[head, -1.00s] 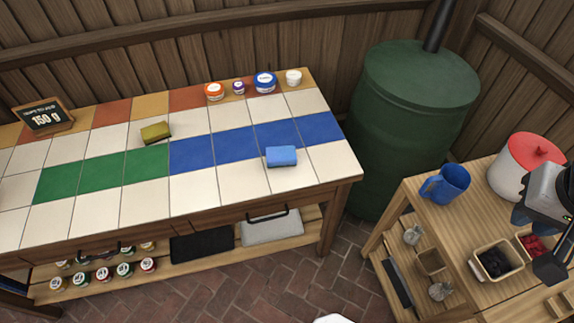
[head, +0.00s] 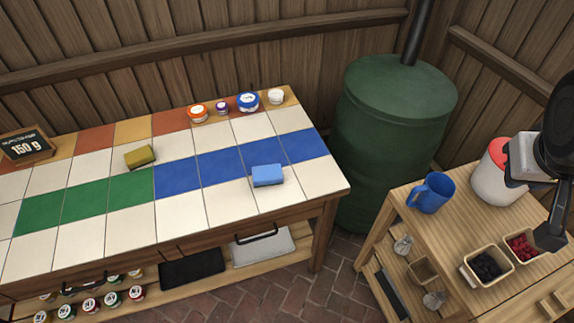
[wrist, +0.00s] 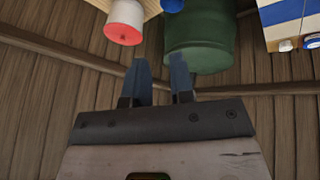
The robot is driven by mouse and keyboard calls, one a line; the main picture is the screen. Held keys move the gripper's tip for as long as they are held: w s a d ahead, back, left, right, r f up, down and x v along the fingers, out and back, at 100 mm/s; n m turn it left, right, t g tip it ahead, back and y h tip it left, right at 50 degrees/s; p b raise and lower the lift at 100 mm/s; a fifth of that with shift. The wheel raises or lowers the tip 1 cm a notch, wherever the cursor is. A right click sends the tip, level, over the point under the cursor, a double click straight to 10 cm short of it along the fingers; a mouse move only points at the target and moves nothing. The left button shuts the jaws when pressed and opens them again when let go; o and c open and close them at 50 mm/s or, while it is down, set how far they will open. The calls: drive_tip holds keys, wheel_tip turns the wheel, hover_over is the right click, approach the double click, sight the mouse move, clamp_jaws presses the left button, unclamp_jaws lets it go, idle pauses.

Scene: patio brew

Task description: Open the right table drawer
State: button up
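The tiled table (head: 105,238) stands at the left and middle of the head view. Its right drawer (head: 222,234) is in the front edge, with a dark bar handle (head: 257,236); the drawer looks shut. My gripper (wrist: 158,62) shows in the wrist view with its two bluish fingers apart and nothing between them. In the head view my arm is at the right edge, over the wooden side table, far from the drawer handle. The handle does not show in the wrist view.
A green barrel (head: 385,140) stands between the table and the wooden side table (head: 450,225). The side table carries a blue mug (head: 432,193), a red-lidded jar (head: 492,180) and berry boxes. Brick floor (head: 270,295) in front of the drawer is clear.

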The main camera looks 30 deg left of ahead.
drive_tip(key=w+a+r+n+t+y, duration=0.1)
drive_tip(key=w+a+n+t+y, duration=0.3)
drive_tip(key=a+n, duration=0.45)
drive_tip(key=w+a+r+n+t+y, duration=0.25)
drive_tip(key=w+a+n, duration=0.4)
drive_tip(key=a, duration=0.45)
drive_tip(key=s+a+f+n+g+y, duration=0.2)
drive_tip(key=s+a+n+g+y, duration=0.35)
drive_tip(key=s+a+n, duration=0.35)
drive_tip(key=s+a+f+n+g+y, duration=0.2)
drive_tip(key=s+a+n+g+y, duration=0.35)
drive_tip(key=a+n, duration=0.4)
drive_tip(key=m+g, duration=0.1)
drive_tip(key=m, duration=0.1)
approach(257, 238)
drive_tip(key=shift+a+f, duration=0.2)
drive_tip(key=shift+a, duration=0.35)
drive_tip(key=shift+a+f, duration=0.15)
drive_tip(key=shift+a, duration=0.4)
drive_tip(key=shift+a, duration=0.2)
drive_tip(key=shift+a+f, duration=0.2)
drive_tip(key=shift+a, duration=1.05)
drive_tip(key=shift+a+f, duration=0.15)
drive_tip(key=shift+a, duration=1.05)
drive_tip(key=shift+a+f, duration=0.2)
drive_tip(key=shift+a, duration=1.05)
